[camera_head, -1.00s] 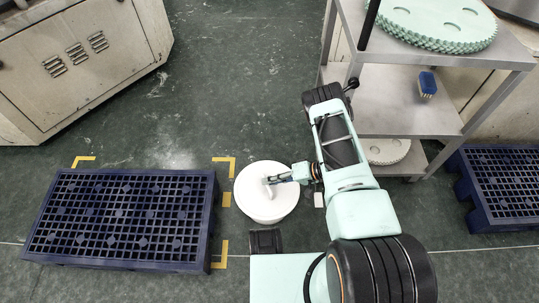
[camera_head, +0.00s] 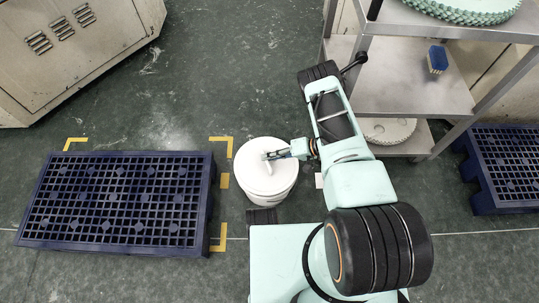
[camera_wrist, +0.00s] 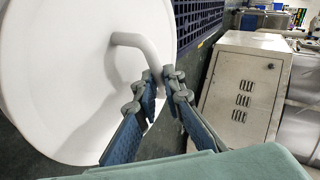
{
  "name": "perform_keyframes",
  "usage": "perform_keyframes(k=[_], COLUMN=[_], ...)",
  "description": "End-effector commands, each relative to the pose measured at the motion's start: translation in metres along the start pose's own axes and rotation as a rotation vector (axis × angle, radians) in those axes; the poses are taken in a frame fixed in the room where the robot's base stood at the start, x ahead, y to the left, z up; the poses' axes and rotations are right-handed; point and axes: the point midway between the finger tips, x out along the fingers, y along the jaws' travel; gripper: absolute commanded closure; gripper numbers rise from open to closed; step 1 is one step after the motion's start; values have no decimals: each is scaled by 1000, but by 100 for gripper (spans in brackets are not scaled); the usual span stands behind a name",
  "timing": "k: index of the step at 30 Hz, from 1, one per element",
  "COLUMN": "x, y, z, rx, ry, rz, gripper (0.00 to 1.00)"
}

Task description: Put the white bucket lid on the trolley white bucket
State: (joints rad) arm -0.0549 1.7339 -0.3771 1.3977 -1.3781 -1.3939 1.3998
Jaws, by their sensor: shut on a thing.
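The white bucket lid (camera_head: 254,176) is a round white disc with a bent handle (camera_head: 269,168), seen from above in the head view. The lid (camera_wrist: 75,90) fills the left of the wrist view. My gripper (camera_head: 267,156) is shut on the handle from the right; the fingers (camera_wrist: 163,88) close on the handle's free end in the wrist view. The white bucket (camera_head: 270,199) shows as a strip of wall below the lid's near edge. The lid hides its mouth, and I cannot tell whether lid and rim touch.
A dark blue pallet (camera_head: 115,203) lies left inside yellow floor marks. A metal shelf (camera_head: 415,95) with green discs and a blue brush (camera_head: 437,60) stands right. Another blue pallet (camera_head: 508,165) is at far right. A beige cabinet (camera_head: 75,55) is upper left; open floor lies between.

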Motion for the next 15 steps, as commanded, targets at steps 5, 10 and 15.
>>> perform_keyframes(k=[5, 10, 15], x=[9, 9, 9], y=[13, 15, 14], z=[3, 3, 3], rx=[-1, -1, -1], ry=[1, 1, 1], rz=[0, 0, 0], gripper=[100, 100, 100])
